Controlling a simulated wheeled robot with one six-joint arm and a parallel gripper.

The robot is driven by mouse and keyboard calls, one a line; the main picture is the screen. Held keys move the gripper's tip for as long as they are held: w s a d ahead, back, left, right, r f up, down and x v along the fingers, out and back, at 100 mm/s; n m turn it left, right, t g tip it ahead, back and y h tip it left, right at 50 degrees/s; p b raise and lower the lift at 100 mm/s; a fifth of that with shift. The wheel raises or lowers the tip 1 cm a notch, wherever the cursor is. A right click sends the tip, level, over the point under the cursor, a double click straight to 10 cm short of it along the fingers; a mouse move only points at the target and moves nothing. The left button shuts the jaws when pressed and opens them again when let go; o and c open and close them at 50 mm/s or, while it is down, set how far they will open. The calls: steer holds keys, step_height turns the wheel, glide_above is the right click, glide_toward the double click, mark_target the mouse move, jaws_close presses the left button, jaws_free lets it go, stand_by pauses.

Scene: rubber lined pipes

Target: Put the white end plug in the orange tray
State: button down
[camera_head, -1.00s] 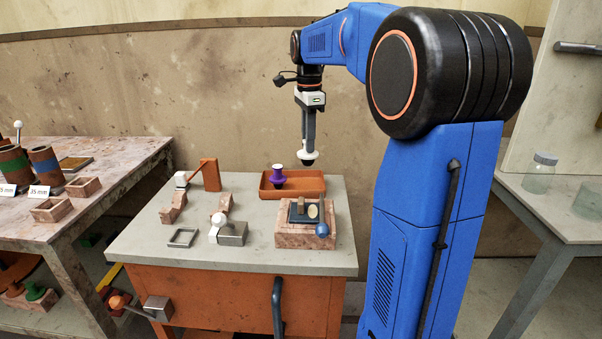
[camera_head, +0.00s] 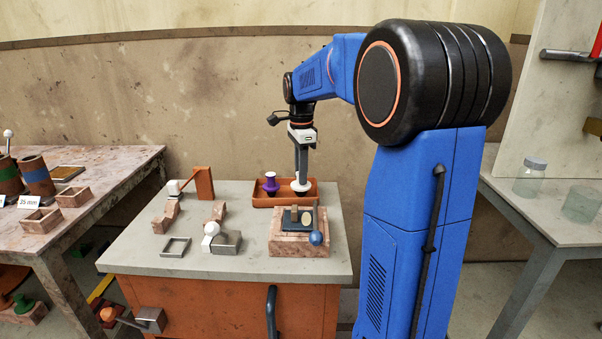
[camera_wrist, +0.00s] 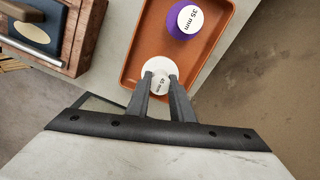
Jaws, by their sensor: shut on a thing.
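The white end plug (camera_head: 300,185) is between the fingertips of my gripper (camera_head: 301,176), which is shut on it. In the wrist view the plug (camera_wrist: 158,68) shows a round white top with a printed label, held between the two grey fingers (camera_wrist: 160,82). The orange tray (camera_head: 262,201) lies at the back of the grey bench. The plug is over the right part of the tray, low down; I cannot tell whether it touches the tray floor. A purple plug (camera_head: 270,183) marked 35 mm stands in the tray, left of the white one.
A brick block with a dark plate and blue ball (camera_head: 316,238) stands just in front of the tray. An orange bracket (camera_head: 203,184), small wooden blocks and a metal block (camera_head: 227,242) with a white ball are to the left.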

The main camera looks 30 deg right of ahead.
steer(key=shift+f, duration=0.1)
steer(key=c, duration=1.6)
jaws_free()
steer(key=shift+o, duration=0.2)
step_height(320, 180, up, 12)
